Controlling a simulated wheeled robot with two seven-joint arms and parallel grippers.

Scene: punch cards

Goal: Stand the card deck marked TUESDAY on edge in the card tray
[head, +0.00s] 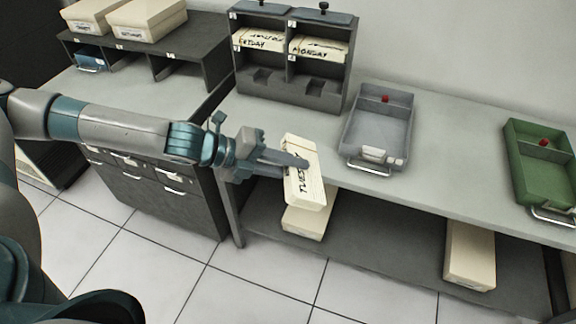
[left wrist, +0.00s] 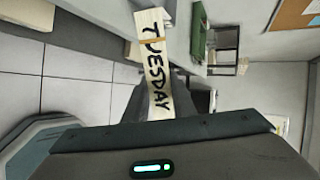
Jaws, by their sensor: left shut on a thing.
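The cream card deck marked TUESDAY (head: 306,193) is in my left gripper (head: 293,160), whose fingers are shut on it. It is held out over the front edge of the workbench, with its lettering facing up toward the head camera. In the left wrist view the deck (left wrist: 151,65) extends away from the gripper and TUESDAY is readable. A grey tray (head: 357,133) with a red knob and front handle sits on the bench, right of the deck. A green tray (head: 536,176) with a red knob sits farther right. My right gripper is out of view.
A dark rack (head: 285,88) at the back holds decks marked FRIDAY (head: 259,40) and MONDAY (head: 318,47). Cream boxes (head: 305,221) (head: 470,256) lie on the shelf below. The bench (head: 455,150) is clear between the two trays.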

